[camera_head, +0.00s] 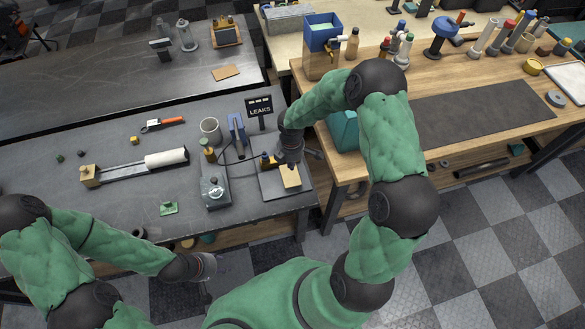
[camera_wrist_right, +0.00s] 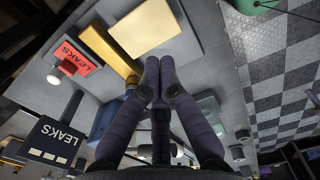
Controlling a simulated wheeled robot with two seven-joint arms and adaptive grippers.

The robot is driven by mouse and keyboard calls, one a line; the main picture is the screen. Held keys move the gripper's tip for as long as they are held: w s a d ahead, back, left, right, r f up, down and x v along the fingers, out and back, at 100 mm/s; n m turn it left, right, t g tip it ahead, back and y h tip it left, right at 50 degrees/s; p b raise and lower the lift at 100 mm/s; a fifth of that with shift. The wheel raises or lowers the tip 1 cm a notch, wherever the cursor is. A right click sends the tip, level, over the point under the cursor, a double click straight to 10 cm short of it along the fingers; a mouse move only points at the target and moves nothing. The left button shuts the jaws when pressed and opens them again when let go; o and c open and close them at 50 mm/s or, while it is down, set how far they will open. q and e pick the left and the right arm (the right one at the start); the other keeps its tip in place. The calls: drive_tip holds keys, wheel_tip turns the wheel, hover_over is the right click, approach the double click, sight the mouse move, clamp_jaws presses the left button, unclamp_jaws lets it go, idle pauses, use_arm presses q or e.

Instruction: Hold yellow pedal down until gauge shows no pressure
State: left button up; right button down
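The yellow pedal (camera_head: 290,177) is a pale yellow pad on a grey base plate at the right end of the grey bench. My right gripper (camera_head: 305,154) is just behind it, close above the base. In the wrist view my right gripper (camera_wrist_right: 158,68) has its fingertips together with nothing between them. A pale pad (camera_wrist_right: 144,28) shows just beyond the tips; contact cannot be told. A grey box with a round dial (camera_head: 214,189), which looks like the gauge, stands left of the pedal; its reading is too small to tell. My left gripper (camera_head: 205,267) is low before the bench, its fingers unclear.
A black LEAKS sign (camera_head: 260,107) stands behind the pedal. A grey mug (camera_head: 210,129), a blue upright part (camera_head: 236,133) and a white cylinder on a rail (camera_head: 166,158) lie to the left. A wooden bench (camera_head: 475,75) with tools adjoins on the right.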

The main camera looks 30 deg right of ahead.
wheel_tip(320, 180, up, 4)
drive_tip(key=shift+d+f, duration=0.1)
drive_tip(key=shift+f, duration=0.1)
idle(0.5)
drive_tip(key=s+a+f+m+y, duration=0.2)
drive_tip(key=s+a+f+m, duration=0.5)
drive_tip(key=s+a+m, duration=0.1)
drive_tip(key=s+a+f+m+y+b, duration=0.1)
drive_tip(key=s+a+f+m+y, duration=0.1)
drive_tip(key=s+a+f+m, duration=0.4)
drive_tip(key=s+a+m, duration=0.2)
drive_tip(key=s+m, duration=0.1)
drive_tip(key=s, duration=0.1)
drive_tip(key=shift+a+f+m, duration=0.3)
drive_tip(key=shift+a+f, duration=0.05)
drive_tip(key=shift+a, duration=0.05)
